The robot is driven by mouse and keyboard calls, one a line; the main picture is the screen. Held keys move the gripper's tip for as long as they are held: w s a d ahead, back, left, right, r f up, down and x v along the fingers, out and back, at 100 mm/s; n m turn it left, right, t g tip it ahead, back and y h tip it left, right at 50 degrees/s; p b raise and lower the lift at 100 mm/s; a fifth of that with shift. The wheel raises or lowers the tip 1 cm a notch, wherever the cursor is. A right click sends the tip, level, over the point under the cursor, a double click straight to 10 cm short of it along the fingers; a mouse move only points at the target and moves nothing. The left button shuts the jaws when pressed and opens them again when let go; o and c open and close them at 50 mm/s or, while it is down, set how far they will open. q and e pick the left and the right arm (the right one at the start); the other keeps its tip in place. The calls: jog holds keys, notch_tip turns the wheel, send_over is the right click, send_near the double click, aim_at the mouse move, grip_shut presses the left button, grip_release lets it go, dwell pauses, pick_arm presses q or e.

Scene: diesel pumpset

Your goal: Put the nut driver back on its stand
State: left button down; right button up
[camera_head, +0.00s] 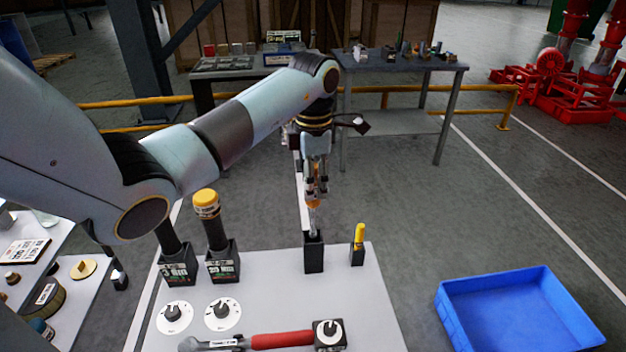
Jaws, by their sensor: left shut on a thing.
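My left gripper (316,180) comes down from above at the centre of the head view, pointing at the white table (280,296). It is shut on the nut driver (313,205), whose orange handle shows just below the fingers. The nut driver's shaft points down, with its lower end at the top of a black stand (314,254) on the table's back part. I cannot tell how deep the tip sits in the stand. My right gripper does not show.
A yellow-handled tool (358,238) stands in a small black holder to the right. Two black stands, one with a yellow-capped tool (207,206), are on the left. A red-handled wrench (280,340) lies in front. A blue crate (520,312) is at the right.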

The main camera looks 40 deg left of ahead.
aim_at(313, 230)
pick_arm(q)
notch_tip(313, 230, down, 9)
jog(key=b, duration=0.7)
jog(key=shift+f, duration=0.1)
jog(key=shift+f+b, duration=0.2)
jog(key=shift+b, duration=0.1)
jog(key=shift+f, duration=0.15)
dwell(0.6)
jog(key=shift+f+b, duration=0.85)
jog(key=shift+b, duration=0.05)
jog(key=c, duration=0.9)
grip_release()
jog(key=shift+o, duration=0.2)
jog(key=shift+r, duration=0.1)
